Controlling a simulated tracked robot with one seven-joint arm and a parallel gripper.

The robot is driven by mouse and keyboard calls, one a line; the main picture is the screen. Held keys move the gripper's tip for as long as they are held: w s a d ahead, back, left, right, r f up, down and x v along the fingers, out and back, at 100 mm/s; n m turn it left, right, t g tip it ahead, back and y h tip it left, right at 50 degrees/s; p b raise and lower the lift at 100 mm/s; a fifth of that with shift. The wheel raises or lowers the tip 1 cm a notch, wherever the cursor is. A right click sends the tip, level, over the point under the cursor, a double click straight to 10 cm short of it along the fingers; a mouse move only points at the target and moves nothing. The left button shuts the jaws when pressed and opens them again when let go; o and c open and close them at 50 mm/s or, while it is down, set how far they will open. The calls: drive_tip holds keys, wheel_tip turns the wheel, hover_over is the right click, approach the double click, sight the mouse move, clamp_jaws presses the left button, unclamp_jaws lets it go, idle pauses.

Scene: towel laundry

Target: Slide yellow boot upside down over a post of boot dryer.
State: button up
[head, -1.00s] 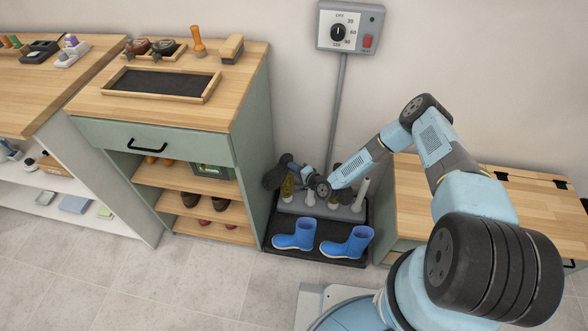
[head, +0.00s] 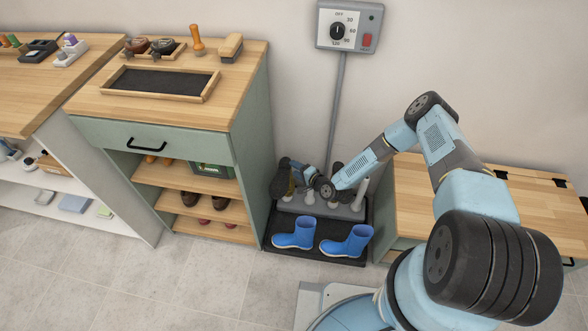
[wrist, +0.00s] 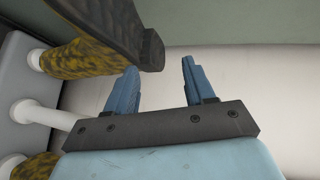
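The yellow boot, mottled with dark patches and with a dark sole, shows at the upper left of the wrist view (wrist: 82,58). It is upside down, its opening around a white post's base on the grey boot dryer (wrist: 15,80). My gripper (wrist: 159,63) is open, the boot's sole end close by its left finger; I cannot tell whether they touch. A second yellow mottled shaft (wrist: 38,166) is at the lower left, with a bare white post (wrist: 48,115) between. In the head view the dryer (head: 345,212) is partly hidden by my arm.
Two blue boots (head: 292,234) (head: 347,242) stand upright on the black tray (head: 315,255) before the dryer. A green shelf cabinet (head: 250,120) is close on the left, a wooden bench (head: 440,190) on the right. A timer box (head: 349,28) hangs on the wall.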

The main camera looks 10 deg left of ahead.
drive_tip(key=v, duration=1.1)
drive_tip(key=shift+s+d, duration=0.2)
drive_tip(key=shift+d, duration=0.15)
drive_tip(key=shift+r, duration=0.1)
